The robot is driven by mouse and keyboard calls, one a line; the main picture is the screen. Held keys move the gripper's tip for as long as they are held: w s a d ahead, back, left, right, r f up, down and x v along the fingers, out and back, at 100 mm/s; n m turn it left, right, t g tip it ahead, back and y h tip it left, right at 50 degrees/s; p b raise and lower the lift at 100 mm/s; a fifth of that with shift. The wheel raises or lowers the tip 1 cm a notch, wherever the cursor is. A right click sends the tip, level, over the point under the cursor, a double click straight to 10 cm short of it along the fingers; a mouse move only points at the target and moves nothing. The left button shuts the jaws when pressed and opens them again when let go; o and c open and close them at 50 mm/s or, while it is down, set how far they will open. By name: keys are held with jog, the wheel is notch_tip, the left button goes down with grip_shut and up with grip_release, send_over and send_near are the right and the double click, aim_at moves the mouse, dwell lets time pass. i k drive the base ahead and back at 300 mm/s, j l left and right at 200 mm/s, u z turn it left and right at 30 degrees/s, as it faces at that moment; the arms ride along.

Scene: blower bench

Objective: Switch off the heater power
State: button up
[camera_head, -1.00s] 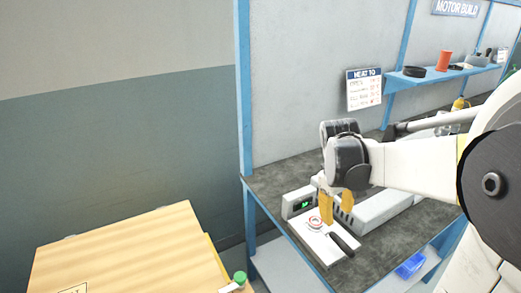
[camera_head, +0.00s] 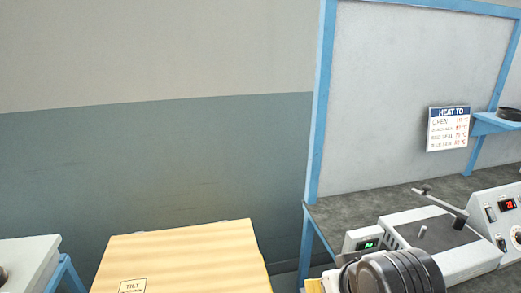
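A grey-white bench unit (camera_head: 455,262) with a dark top plate and a small green display (camera_head: 368,244) stands on the bench at the lower right.
A "HEAT TO" sign (camera_head: 448,129) hangs on the grey back panel. A blue shelf (camera_head: 495,125) holds a black ring (camera_head: 509,114). A wooden board marked "TILT" (camera_head: 185,255) is at the lower middle, and a pale box (camera_head: 28,262) is at the lower left.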

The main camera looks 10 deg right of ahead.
aim_at(503, 243)
jog(key=k+j+z, duration=0.1)
jog(key=z, duration=1.75)
